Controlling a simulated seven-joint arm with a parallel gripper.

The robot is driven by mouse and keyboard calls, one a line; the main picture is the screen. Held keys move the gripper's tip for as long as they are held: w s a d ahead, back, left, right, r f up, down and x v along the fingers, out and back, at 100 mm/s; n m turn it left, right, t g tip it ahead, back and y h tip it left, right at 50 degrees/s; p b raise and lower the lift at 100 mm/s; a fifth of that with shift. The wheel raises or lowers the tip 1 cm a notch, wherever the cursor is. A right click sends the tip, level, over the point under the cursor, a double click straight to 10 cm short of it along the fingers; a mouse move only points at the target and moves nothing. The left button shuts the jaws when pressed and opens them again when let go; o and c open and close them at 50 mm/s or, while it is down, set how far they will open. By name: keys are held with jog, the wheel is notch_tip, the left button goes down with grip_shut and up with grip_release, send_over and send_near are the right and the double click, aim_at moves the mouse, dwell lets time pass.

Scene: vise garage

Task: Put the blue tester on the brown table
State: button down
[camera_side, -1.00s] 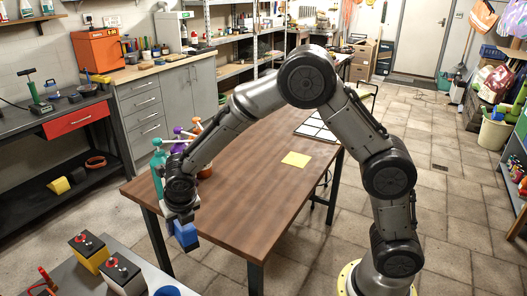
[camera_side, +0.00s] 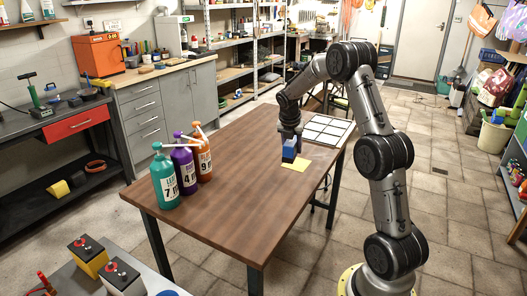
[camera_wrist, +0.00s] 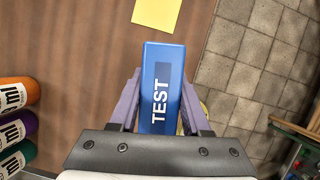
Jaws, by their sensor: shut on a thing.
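The blue tester (camera_side: 289,150) is a small block held below my gripper (camera_side: 290,133), over the brown table (camera_side: 222,205) close to its right edge. In the wrist view the blue tester (camera_wrist: 160,85) shows the word TEST, and the fingers of my gripper (camera_wrist: 160,105) close on both its sides. The brown table (camera_wrist: 85,70) lies beneath it in that view. A yellow square (camera_side: 295,164) lies flat on the table just by the tester. I cannot tell exactly how high the tester is above the tabletop.
Teal (camera_side: 165,182), purple (camera_side: 183,163) and orange (camera_side: 202,155) bottles stand at the table's left side. A white gridded sheet (camera_side: 322,130) lies at the far right end. The table's front and middle are clear. A grey bench with batteries (camera_side: 122,275) is at lower left.

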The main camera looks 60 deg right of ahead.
jog(key=s+d+m, duration=0.2)
jog(key=s+d, duration=0.4)
jog(key=s, duration=0.1)
send_over(307, 161)
jog(key=a, duration=0.2)
jog(key=shift+g, duration=0.4)
notch_tip(307, 161, down, 10)
jog(key=shift+d+r, duration=0.1)
jog(key=shift+d, duration=0.05)
jog(key=shift+d+f, duration=0.1)
jog(key=shift+f, duration=1.55)
jog(key=shift+f, duration=0.1)
jog(key=shift+c, duration=1.8)
grip_release()
jog(key=shift+f, duration=0.1)
